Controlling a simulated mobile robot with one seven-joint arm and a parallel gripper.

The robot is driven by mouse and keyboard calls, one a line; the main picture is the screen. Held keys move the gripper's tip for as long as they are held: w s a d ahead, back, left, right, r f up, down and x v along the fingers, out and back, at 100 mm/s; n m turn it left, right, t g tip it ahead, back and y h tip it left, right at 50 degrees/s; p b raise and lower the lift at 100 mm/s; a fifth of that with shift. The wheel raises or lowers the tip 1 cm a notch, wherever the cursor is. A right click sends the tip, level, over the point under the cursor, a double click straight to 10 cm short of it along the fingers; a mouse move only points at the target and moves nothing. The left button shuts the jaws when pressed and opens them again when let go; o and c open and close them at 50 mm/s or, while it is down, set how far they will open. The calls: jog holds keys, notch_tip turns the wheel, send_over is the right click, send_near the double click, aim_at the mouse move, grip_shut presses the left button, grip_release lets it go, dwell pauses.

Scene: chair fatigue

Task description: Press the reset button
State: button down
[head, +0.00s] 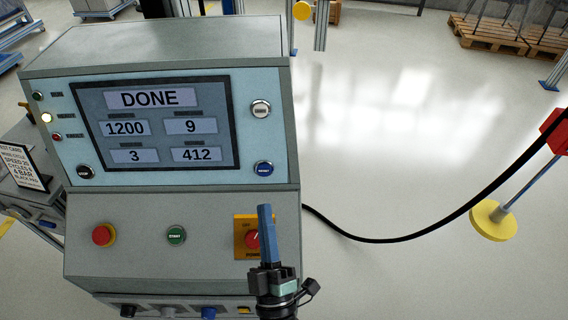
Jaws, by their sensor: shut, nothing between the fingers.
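The blue button (263,168), with a small white label that looks like RESET, sits at the lower right of the light-blue control panel. My gripper (265,208) is shut and empty, pointing up in the picture. Its fingertips appear just below the blue button, in front of the lower panel; I cannot tell the gap in depth. The gripper partly covers the red rotary power switch (251,238) on its yellow plate. The screen (155,127) reads DONE, with 1200, 9, 3 and 412 below.
Other controls are a white button (261,109), a black button (85,172), a red mushroom button (103,235) and a green START button (176,235). A lit lamp (47,118) is at left. A black cable (390,240) hangs at right over open floor.

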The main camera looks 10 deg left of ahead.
aim_at(264, 170)
jog(key=shift+s+a, duration=0.1)
jog(key=shift+a, duration=0.05)
jog(key=w+b, duration=0.1)
jog(key=w, duration=0.1)
jog(key=w+a+f+b, duration=0.1)
jog(key=w+b, duration=0.1)
jog(key=w, duration=0.1)
jog(key=w+f+b, duration=0.1)
jog(key=w+b, duration=0.1)
jog(key=shift+w+a+f, duration=0.1)
jog(key=shift+w+a, duration=0.15)
jog(key=shift+w+a+b, duration=0.1)
jog(key=shift+w+b, duration=0.2)
jog(key=shift+w, duration=0.2)
jog(key=shift+w, duration=0.1)
dwell(1.6)
jog(key=shift+w+a+b, duration=0.1)
jog(key=shift+w+b, duration=0.2)
jog(key=shift+b, duration=0.25)
